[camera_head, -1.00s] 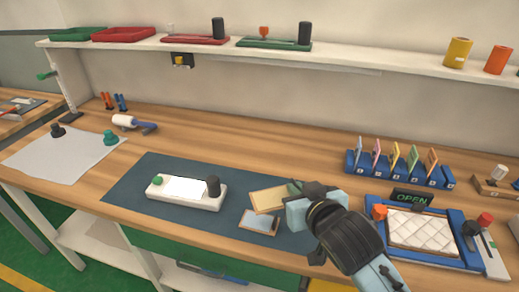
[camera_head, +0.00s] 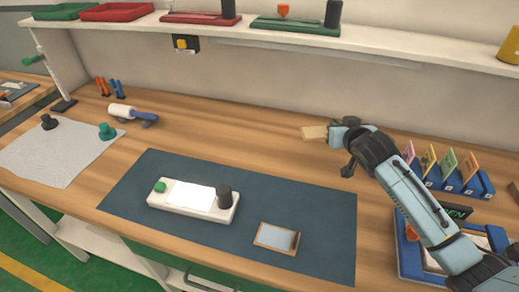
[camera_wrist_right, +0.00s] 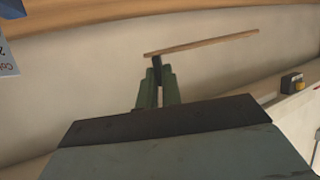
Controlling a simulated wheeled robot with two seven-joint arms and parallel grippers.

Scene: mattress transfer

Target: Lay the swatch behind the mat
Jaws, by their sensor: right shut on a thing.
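The swatch (camera_head: 313,133) is a small tan rectangle held by my right gripper (camera_head: 332,130) behind the mat, over the back part of the bench. In the right wrist view the swatch (camera_wrist_right: 205,42) shows edge-on as a thin tan strip at the tips of the green fingers (camera_wrist_right: 158,85). I cannot tell whether it touches the wood. The dark blue mat (camera_head: 310,205) lies on the bench in front of it. My left gripper is not in view.
On the mat are a white device (camera_head: 190,197) with a green knob and black post, and a small wood-framed plate (camera_head: 277,239). A blue rack (camera_head: 460,180) with coloured cards stands right. A white-and-blue roller (camera_head: 130,113) lies back left. Bare wood (camera_head: 235,135) is free behind the mat.

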